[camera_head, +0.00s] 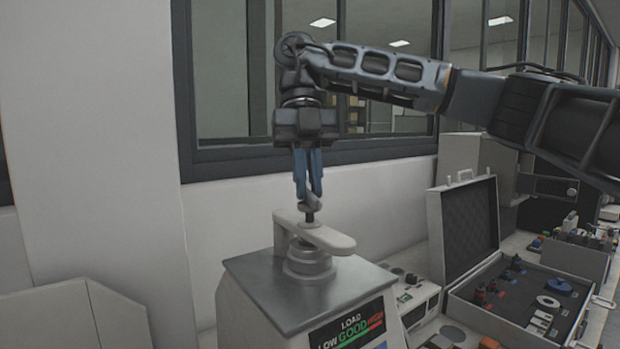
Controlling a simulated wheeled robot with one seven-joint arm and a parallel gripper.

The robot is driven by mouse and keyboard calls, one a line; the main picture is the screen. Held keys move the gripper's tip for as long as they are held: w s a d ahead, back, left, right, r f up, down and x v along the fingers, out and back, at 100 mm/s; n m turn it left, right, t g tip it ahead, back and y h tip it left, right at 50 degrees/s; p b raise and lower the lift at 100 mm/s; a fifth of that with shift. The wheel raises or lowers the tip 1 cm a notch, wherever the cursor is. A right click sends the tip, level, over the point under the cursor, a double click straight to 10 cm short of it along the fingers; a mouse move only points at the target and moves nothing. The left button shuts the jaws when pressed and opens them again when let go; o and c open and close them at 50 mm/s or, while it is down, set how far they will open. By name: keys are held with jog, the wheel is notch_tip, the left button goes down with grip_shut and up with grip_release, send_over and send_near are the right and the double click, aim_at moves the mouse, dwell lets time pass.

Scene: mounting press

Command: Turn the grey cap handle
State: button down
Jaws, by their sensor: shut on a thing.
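The mounting press (262,278) stands at the lower middle, with a metal top and a load display on its front. A pale grey arm (328,238) lies across the round cap (309,260) on top. A small grey handle (311,201) stands up on a dark stem above this arm. My gripper (309,194) comes straight down from above, and its blue fingers are shut on the grey handle. The fingers hide part of the handle.
An open case (466,225) with small parts in its tray stands to the right of the press. A box with controls (415,300) sits between them. More small parts (580,235) are at the far right. A wall and window are close behind.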

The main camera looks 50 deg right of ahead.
jog(key=n, duration=0.2)
jog(key=n+h, duration=0.2)
jog(key=n, duration=0.1)
jog(key=shift+w+a+n+g, duration=0.1)
jog(key=shift+a+n+g, duration=0.2)
jog(key=n, duration=0.1)
jog(key=n+h, duration=0.1)
jog(key=n, duration=0.1)
jog(key=n+h, duration=0.1)
jog(key=n, duration=0.1)
jog(key=shift+a, duration=0.25)
jog(key=n+h, duration=0.1)
jog(key=n, duration=0.2)
jog(key=n+t+h, duration=0.1)
jog(key=n, duration=0.1)
jog(key=shift+s+a+n+b, duration=0.2)
jog(key=shift+n+b, duration=0.1)
jog(key=shift+n, duration=0.1)
jog(key=n+t, duration=0.1)
jog(key=n, duration=0.1)
jog(key=n+t+b, duration=0.1)
jog(key=n, duration=0.2)
jog(key=shift+s+a+n+h, duration=0.2)
jog(key=shift+n+h, duration=0.1)
jog(key=shift+h, duration=0.1)
jog(key=c, duration=1.2)
grip_release()
jog(key=shift+o, duration=0.2)
